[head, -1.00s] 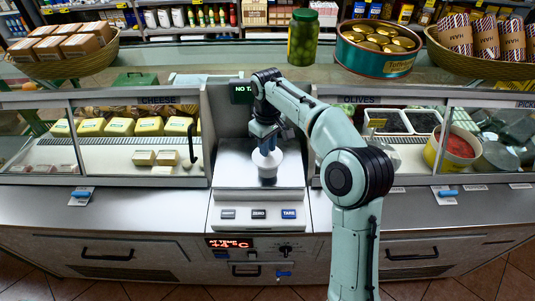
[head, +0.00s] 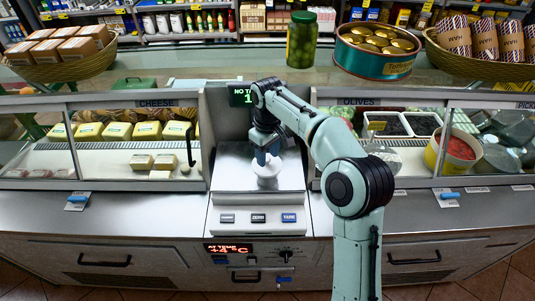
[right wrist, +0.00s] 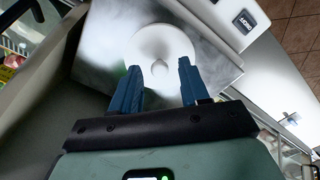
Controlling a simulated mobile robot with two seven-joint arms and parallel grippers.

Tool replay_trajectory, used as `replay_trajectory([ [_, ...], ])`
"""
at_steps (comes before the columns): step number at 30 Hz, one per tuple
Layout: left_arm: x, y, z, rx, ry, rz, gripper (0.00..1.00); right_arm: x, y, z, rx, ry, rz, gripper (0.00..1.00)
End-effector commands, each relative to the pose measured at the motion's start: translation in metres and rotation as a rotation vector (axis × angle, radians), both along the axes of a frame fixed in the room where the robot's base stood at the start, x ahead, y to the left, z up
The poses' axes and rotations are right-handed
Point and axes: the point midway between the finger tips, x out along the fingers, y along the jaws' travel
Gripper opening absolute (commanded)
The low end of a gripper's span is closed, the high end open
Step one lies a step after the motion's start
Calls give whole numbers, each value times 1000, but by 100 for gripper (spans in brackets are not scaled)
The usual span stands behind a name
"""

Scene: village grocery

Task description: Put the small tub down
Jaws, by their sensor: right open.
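The small tub (head: 268,174) is white and round and stands upright on the steel plate of the counter scale (head: 232,178). In the right wrist view the tub (right wrist: 160,43) shows from above as a white disc with a small raised middle. My right gripper (head: 267,158) is just above the tub in the head view. The upper part of the tub is partly hidden by the gripper in the head view. My left gripper is not in view.
The scale's display (head: 242,96) stands behind the plate, with keys in front. Glass cases with cheese (head: 147,130) and olives (head: 391,124) flank the scale. A pickle jar (head: 302,40) and a toffee tin (head: 375,52) stand on the upper shelf.

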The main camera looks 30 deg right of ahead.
Motion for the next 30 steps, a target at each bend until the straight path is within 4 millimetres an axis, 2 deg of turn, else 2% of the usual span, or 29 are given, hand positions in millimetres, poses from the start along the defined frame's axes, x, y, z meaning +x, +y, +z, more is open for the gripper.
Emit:
replay_trajectory([
  [9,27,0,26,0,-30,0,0,3,0,70,-1,-10,-1,45],
  [15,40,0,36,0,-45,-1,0,2,0,103,0,-7,0,45],
  [21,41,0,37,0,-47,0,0,1,0,117,-1,-2,0,45],
  [30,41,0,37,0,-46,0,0,0,0,117,-1,-1,0,45],
])
